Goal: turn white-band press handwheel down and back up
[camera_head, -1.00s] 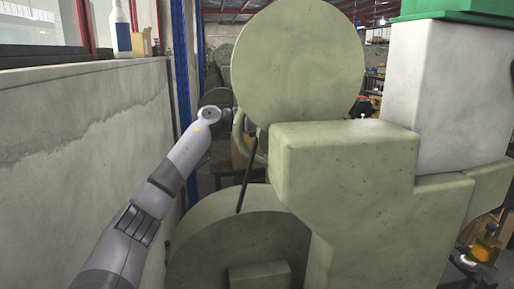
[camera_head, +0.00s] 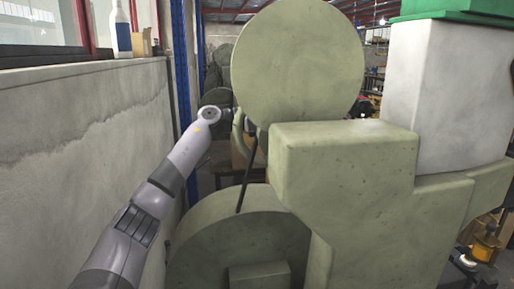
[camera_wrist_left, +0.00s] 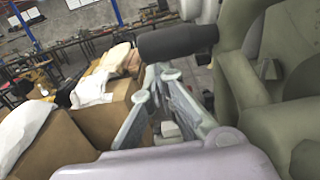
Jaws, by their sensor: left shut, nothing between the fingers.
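The olive-green press (camera_head: 345,180) fills the middle of the head view, with a large round disc (camera_head: 297,65) on top. A white block (camera_head: 450,95) stands at its upper right. A curved green rim, apparently the handwheel (camera_head: 238,135), shows partly at the disc's left edge; the rest is hidden. My left arm reaches to it, its gripper hidden there. In the left wrist view my left gripper (camera_wrist_left: 168,72) is shut and empty. A black cylindrical handle (camera_wrist_left: 178,40) lies just beyond its fingertips, apparently not between them. Curved green press parts (camera_wrist_left: 238,85) are at the right.
A concrete wall (camera_head: 80,160) runs close along my left arm. A blue post (camera_head: 183,80) stands beyond the arm. Cardboard boxes (camera_wrist_left: 105,110) stand left of the gripper in the wrist view.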

